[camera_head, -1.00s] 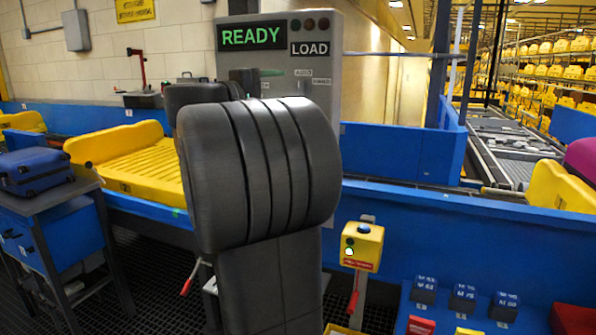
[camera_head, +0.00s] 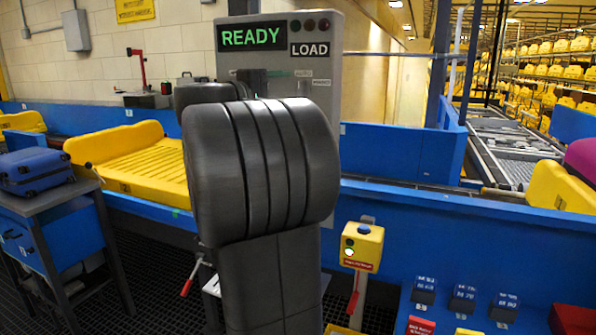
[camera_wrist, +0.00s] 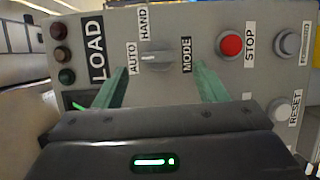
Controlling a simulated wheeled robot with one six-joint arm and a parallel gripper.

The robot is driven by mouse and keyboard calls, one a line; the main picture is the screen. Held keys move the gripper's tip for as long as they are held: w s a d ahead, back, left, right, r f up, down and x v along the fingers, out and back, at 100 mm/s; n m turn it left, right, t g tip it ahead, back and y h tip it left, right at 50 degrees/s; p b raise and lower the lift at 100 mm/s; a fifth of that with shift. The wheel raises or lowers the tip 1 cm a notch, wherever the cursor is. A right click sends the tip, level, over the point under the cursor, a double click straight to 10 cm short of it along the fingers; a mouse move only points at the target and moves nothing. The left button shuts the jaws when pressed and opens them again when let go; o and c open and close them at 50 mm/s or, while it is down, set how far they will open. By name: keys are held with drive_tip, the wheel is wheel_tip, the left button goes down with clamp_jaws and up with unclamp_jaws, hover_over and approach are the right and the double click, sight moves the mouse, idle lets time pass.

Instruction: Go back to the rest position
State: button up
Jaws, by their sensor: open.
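My gripper (camera_wrist: 162,72) shows in the wrist view with its two green fingers apart and nothing between them. It faces a grey control panel (camera_wrist: 200,28). The fingers appear on either side of the mode selector knob (camera_wrist: 152,58), between the AUTO, HAND and MODE labels. I cannot tell how far the fingertips are from the panel. The panel (camera_head: 332,120) stands behind the arm, with a lit READY display (camera_head: 251,38) and a LOAD label.
A red STOP button (camera_wrist: 230,44) and a RESET button (camera_wrist: 281,110) sit beside the knob. A yellow tray (camera_head: 130,160) lies on the conveyor at left. A blue suitcase (camera_head: 35,172) rests on a side table. A yellow button box (camera_head: 361,246) stands right of my arm.

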sight(298, 89)
drive_tip(key=x, duration=0.5)
drive_tip(key=shift+r+p, duration=0.15)
drive_tip(key=shift+p, duration=0.25)
drive_tip(key=m, duration=0.1)
drive_tip(key=m+y+p, duration=0.1)
drive_tip(key=m, duration=0.1)
drive_tip(key=shift+s+a+r+m+g, duration=0.1)
drive_tip(key=shift+s+r+m+g, duration=0.05)
drive_tip(key=shift+r+m+g, duration=0.2)
drive_tip(key=m+y+p, duration=0.1)
drive_tip(key=m, duration=0.1)
drive_tip(key=shift+f+m+g+y+p, duration=0.1)
drive_tip(key=shift+m+g+y+p, duration=0.15)
drive_tip(key=shift+m+y+p, duration=0.1)
drive_tip(key=m+y+p, duration=0.1)
drive_tip(key=m+y, duration=0.1)
drive_tip(key=m, duration=0.1)
drive_tip(key=shift+v, duration=1.7)
drive_tip(key=shift+s+f, duration=0.1)
